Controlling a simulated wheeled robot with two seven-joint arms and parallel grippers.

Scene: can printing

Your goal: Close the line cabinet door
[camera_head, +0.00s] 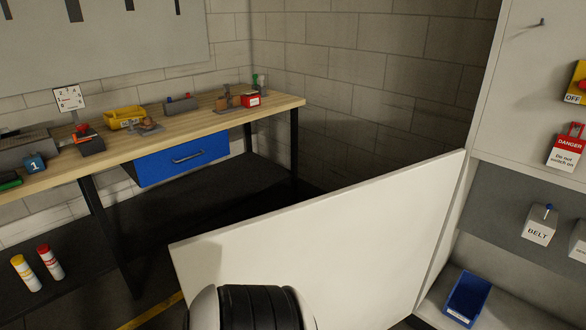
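The line cabinet door (330,245) is a large plain white panel standing open. It reaches from its right edge at the cabinet out to the left across the lower middle of the view. The grey cabinet (510,100) fills the right side. Part of my arm, white with a black ribbed section, shows at the bottom middle in front of the door and hides part of its lower left area. No fingertips show, so neither gripper can be seen. Whether my arm touches the door cannot be told.
A wooden workbench (75,175) with a blue drawer (183,159) stands behind the door at the left. Two spray cans (50,262) are at lower left. The cabinet bears a BELT box (540,225), a red DANGER tag (567,149) and a blue bin (467,299).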

